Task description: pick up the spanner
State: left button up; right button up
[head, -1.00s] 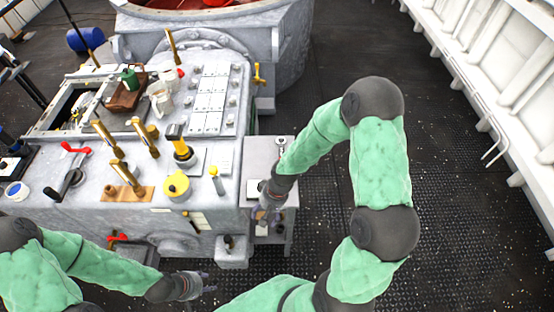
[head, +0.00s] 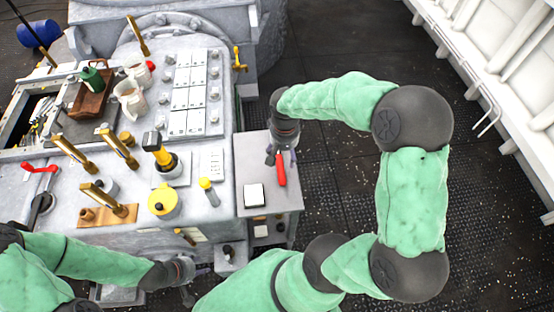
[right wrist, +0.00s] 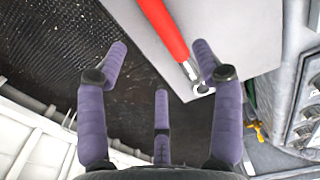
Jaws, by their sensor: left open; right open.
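The spanner (head: 281,172), with a red handle and a silver end, lies on the grey side table. In the right wrist view its red handle (right wrist: 166,28) runs from the top edge down to the silver ring end (right wrist: 201,89). My right gripper (head: 281,155) is open and empty over the silver end, hiding it in the head view. In the right wrist view the right-hand purple finger overlaps the silver end; I cannot tell if they touch. My left gripper (head: 198,272) is open and empty at the lower middle, near the machine's front.
A white square pad (head: 254,195) lies on the side table (head: 250,150), nearer me than the spanner. The large grey machine (head: 110,215), with levers, mugs and a yellow-topped can, stands on the left. Dark deck is clear right of the table.

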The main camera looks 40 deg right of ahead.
aim_at(282, 167)
notch_tip(282, 167, down, 4)
jog(key=shift+f+b, duration=0.1)
jog(key=shift+b, duration=0.6)
notch_tip(282, 167, down, 5)
jog(key=b, duration=0.3)
jog(key=shift+w+a, duration=0.1)
grip_shut()
